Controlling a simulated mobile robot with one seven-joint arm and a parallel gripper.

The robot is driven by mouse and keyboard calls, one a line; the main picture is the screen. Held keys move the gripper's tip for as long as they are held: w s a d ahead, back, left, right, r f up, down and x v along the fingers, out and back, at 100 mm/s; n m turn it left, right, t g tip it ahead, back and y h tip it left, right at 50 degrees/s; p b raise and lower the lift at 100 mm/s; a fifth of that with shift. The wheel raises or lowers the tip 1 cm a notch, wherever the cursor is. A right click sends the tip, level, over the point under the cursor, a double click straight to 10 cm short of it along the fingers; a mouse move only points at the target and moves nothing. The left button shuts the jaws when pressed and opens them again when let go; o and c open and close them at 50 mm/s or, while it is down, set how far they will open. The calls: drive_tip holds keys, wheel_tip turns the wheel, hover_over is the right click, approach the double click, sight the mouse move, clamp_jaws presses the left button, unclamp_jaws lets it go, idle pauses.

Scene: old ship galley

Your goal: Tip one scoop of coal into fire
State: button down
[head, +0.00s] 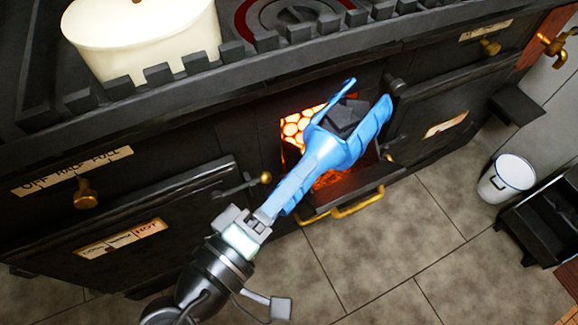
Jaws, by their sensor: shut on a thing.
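My gripper (247,228) is shut on the handle end of a blue scoop (335,150). Dark coal (347,116) lies in the scoop's pan. The scoop points up and right, in front of the open fire opening (296,126) of the black stove. Orange glow and a glowing lattice show behind and beside the pan. I cannot tell whether the scoop's tip is inside the opening. The scoop hides much of the opening. The lowered fire door (350,188), with a brass handle, is below the scoop.
A cream pot (140,40) stands on the railed stove top. A closed oven door (150,235) is at left and another (450,110) at right. A white bucket (507,178) and a dark bin (545,225) stand at right. The tiled floor (420,240) between is clear.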

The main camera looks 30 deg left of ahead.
sight(305, 157)
drive_tip(key=shift+w+d+r+g+p, duration=0.1)
drive_tip(key=shift+w+r+g+p, duration=0.35)
drive_tip(key=shift+p, duration=1.4)
drive_tip(key=shift+w+a+r+g+p, duration=0.15)
drive_tip(key=shift+r+p, duration=0.65)
drive_tip(key=shift+p, duration=1.05)
drive_tip(key=shift+w+d+r+g+p, duration=0.2)
drive_tip(key=shift+r+g+p, duration=0.3)
drive_tip(key=shift+p, duration=1.35)
drive_tip(key=p, duration=0.2)
drive_tip(key=r+p, duration=0.1)
drive_tip(key=p, duration=0.1)
drive_tip(key=shift+w+r+g, duration=0.1)
drive_tip(key=shift+w+g, duration=0.2)
drive_tip(key=p, duration=0.2)
drive_tip(key=r+p, duration=0.1)
drive_tip(key=p, duration=0.1)
drive_tip(key=shift+w+g, duration=0.25)
drive_tip(key=shift+g, duration=0.05)
drive_tip(key=shift+w+d+r+y+p, duration=0.15)
drive_tip(key=shift+r+y+p, duration=0.15)
drive_tip(key=shift+p, duration=0.65)
drive_tip(key=shift+r+g+p, duration=0.1)
drive_tip(key=shift+g+p, duration=0.2)
drive_tip(key=shift+p, duration=0.05)
drive_tip(key=shift+w+r+p, duration=0.2)
drive_tip(key=shift+r+p, duration=0.1)
drive_tip(key=shift+p, duration=0.65)
